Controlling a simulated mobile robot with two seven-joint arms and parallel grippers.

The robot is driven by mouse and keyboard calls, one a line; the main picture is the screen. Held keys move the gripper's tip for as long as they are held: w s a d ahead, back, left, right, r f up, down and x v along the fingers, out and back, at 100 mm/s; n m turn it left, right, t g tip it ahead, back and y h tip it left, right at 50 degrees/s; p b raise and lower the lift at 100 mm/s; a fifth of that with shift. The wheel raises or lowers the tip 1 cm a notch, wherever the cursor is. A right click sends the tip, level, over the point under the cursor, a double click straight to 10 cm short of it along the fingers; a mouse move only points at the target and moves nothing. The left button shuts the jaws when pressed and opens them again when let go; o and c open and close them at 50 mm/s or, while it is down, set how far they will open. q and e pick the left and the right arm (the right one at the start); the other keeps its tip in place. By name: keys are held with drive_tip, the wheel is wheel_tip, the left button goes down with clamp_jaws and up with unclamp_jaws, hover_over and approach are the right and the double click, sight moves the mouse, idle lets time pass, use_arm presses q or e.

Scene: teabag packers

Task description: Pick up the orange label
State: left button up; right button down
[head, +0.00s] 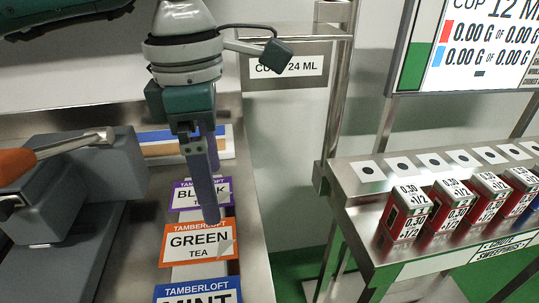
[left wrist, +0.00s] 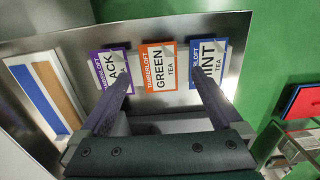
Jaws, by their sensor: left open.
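The orange label (head: 196,243) reads "Tamberloft Green Tea" and lies flat on the metal table between the purple "Black" label (head: 186,195) and the blue "Mint" label (head: 196,291). In the left wrist view, the orange label (left wrist: 159,66) sits in the middle, with the purple label (left wrist: 113,68) to its left and the blue label (left wrist: 211,58) to its right. My left gripper (head: 213,203) points down above the labels, its near finger overlapping the orange label's upper edge. In the left wrist view, its fingers (left wrist: 161,78) are apart with nothing held between them. My right gripper is not in view.
A grey block device with an orange-handled lever (head: 40,158) stands left of the labels. A blue and tan strip pad (head: 160,143) lies behind them. A metal shelf (head: 385,245) with several red boxes (head: 404,212) and a display screen (head: 490,40) are at right.

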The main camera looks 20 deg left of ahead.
sight(213, 239)
use_arm(q)
drive_tip(key=f, duration=0.3)
drive_tip(key=a+f, duration=0.1)
drive_tip(key=f, duration=0.2)
drive_tip(key=f+p, duration=0.1)
drive_tip(key=f, duration=0.2)
drive_tip(key=shift+s+a, duration=0.15)
drive_tip(key=shift+s, duration=0.15)
drive_tip(key=shift+f, duration=0.35)
drive_tip(key=shift+w+f, duration=0.1)
drive_tip(key=c, duration=0.9)
drive_tip(key=shift+c, duration=0.2)
